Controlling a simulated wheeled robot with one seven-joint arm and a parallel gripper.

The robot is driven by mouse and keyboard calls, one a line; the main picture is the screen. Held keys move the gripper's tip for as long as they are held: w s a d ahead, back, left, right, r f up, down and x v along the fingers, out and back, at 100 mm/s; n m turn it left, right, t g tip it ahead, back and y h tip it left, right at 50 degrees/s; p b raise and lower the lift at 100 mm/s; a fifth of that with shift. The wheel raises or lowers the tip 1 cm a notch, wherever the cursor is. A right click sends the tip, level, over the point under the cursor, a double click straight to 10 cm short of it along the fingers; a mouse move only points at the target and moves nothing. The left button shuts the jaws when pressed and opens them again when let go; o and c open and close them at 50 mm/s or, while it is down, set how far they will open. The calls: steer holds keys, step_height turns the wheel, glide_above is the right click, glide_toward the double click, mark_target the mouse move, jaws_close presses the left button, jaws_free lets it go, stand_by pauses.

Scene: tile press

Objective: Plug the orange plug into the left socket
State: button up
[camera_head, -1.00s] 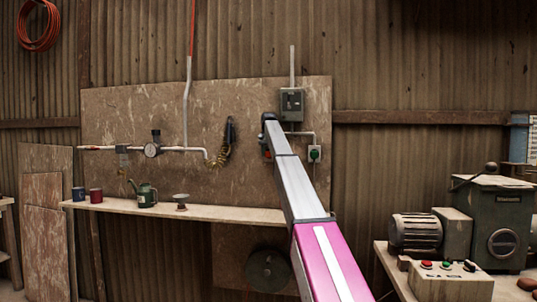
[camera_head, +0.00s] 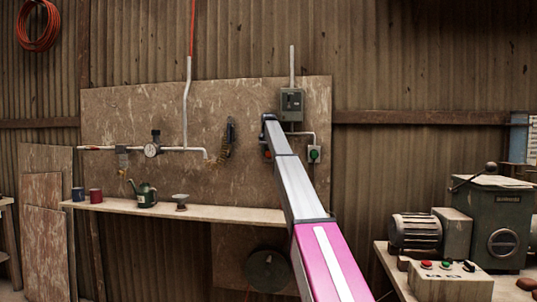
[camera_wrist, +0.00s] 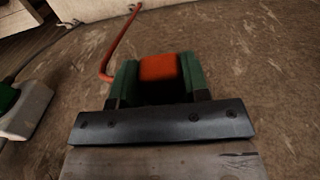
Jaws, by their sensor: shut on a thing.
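In the wrist view, the green fingers of my gripper (camera_wrist: 158,78) are shut on the orange plug (camera_wrist: 158,67), one finger on each side. An orange cord (camera_wrist: 122,42) bends away near it. The left socket is not clear in the wrist view; I cannot tell whether the plug touches it. In the head view, a small orange patch (camera_head: 267,154) shows beside my arm, at the left of the socket area, and most of that spot is hidden. The right socket (camera_head: 314,154), with something green on it, is in plain view; a white-and-green fitting (camera_wrist: 22,108) shows at the left of the wrist view.
A grey switch box (camera_head: 291,104) with conduits is on the board above the sockets. A shelf (camera_head: 225,213) with mugs and an oil can runs below, left of my arm. A bench with machines (camera_head: 440,285) stands at the right.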

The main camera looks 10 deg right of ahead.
steer(key=o, duration=1)
steer(key=shift+r, duration=0.1)
